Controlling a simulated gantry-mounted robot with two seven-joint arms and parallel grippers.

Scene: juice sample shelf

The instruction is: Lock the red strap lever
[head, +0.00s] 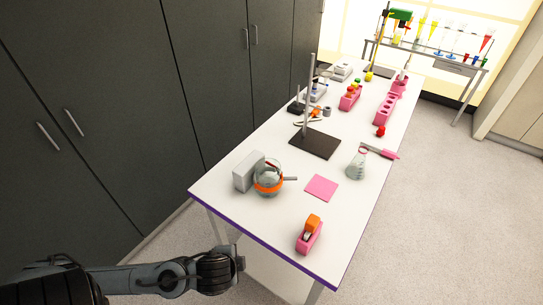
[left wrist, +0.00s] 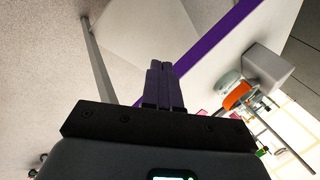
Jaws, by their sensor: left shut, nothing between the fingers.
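A round glass vessel (head: 268,177) stands against a grey block (head: 244,173) near the left edge of the white table. An orange-red strap (head: 267,187) goes around it, and a short grey handle (head: 290,178) sticks out to the right. I cannot tell the lever's position. The strap (left wrist: 237,96) and grey block (left wrist: 268,66) also show in the left wrist view, right of my fingers. My left gripper (left wrist: 160,66) is shut and empty, its fingers side by side. In the head view it (head: 239,262) is off the table's near left edge, apart from the vessel.
A pink square (head: 321,188), a pink holder with an orange block (head: 309,234) and a conical flask (head: 357,163) are on the near table (head: 222,190). A stand with a dark base (head: 315,143) is behind the vessel. Racks stand farther back. Dark cabinets line the left.

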